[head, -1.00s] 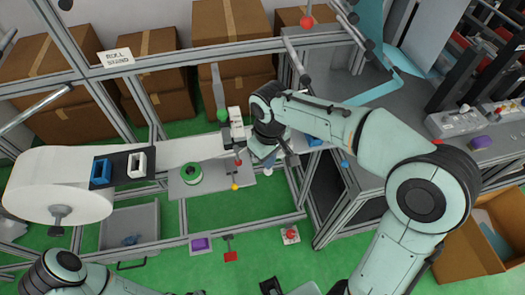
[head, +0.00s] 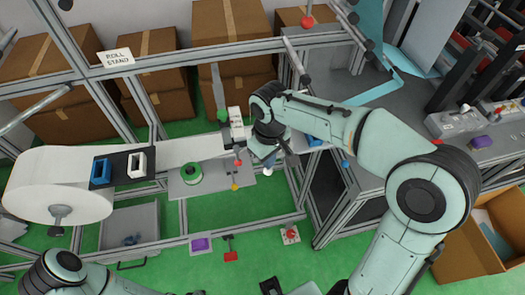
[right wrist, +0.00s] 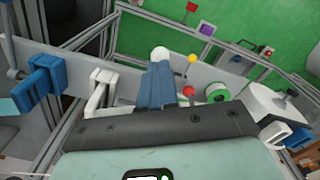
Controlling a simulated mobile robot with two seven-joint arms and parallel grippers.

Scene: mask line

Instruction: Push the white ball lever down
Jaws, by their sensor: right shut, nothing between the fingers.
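The white ball (head: 267,171) of the lever shows just below my right gripper (head: 270,160) in the head view. In the right wrist view the white ball (right wrist: 160,53) shows right at the tips of the blue fingers (right wrist: 157,68). I cannot tell whether they touch it. The fingers are together with nothing between them. The lever's rod is hidden behind the gripper. My left arm shows at the lower left of the head view, but its gripper is out of sight.
A red ball (head: 238,162) and a yellow ball (head: 235,187) are close to the left. A green-rimmed spool (head: 188,174) sits on a grey plate. The large white roll (head: 55,185) is at far left. Metal frame bars (head: 290,214) surround the area.

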